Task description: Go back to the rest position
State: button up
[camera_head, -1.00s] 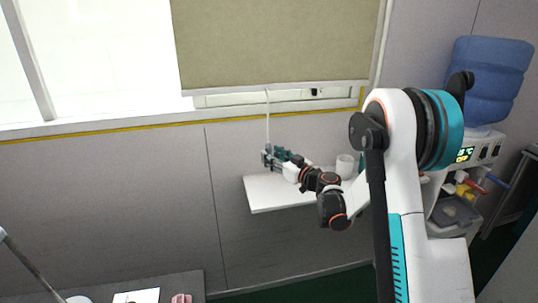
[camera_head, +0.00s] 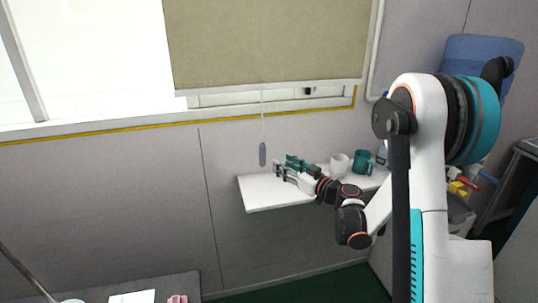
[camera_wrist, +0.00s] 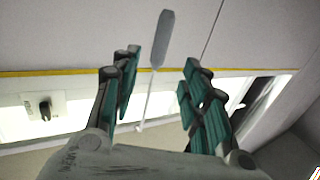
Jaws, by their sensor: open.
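My gripper (camera_head: 283,168) is open and empty above the white wall shelf (camera_head: 262,193), its fingers pointing left. The grey pull (camera_head: 262,154) of the blind cord (camera_head: 262,112) hangs free just left of the fingertips, with a small gap. In the wrist view my gripper (camera_wrist: 160,72) shows two teal-padded fingers spread apart. The grey pull (camera_wrist: 162,40) appears beyond and between them, touching neither. The beige blind (camera_head: 262,42) covers the right part of the window. My arm reaches in from the right of the head view.
A white mug (camera_head: 339,165) and a teal mug (camera_head: 363,162) stand on the shelf behind my wrist. A water dispenser with a blue bottle (camera_head: 470,52) stands at the right, partly behind my arm. A grey table (camera_head: 190,285) is at the lower left.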

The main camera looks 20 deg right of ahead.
jog(key=s+a+r+m+g+h, duration=0.2)
jog(key=s+a+r+g, duration=0.4)
jog(key=s+a, duration=0.5)
jog(key=s+d+f+m+g+h, duration=0.1)
jog(key=s+d+h, duration=0.1)
jog(key=s, duration=1.1)
jog(key=s+d+f+m+g+h, duration=0.1)
jog(key=s+h, duration=0.3)
jog(key=s, duration=1)
jog(key=shift+s+d+f+m+g, duration=0.25)
jog(key=shift+d+m+g, duration=0.25)
jog(key=shift+d+m, duration=0.25)
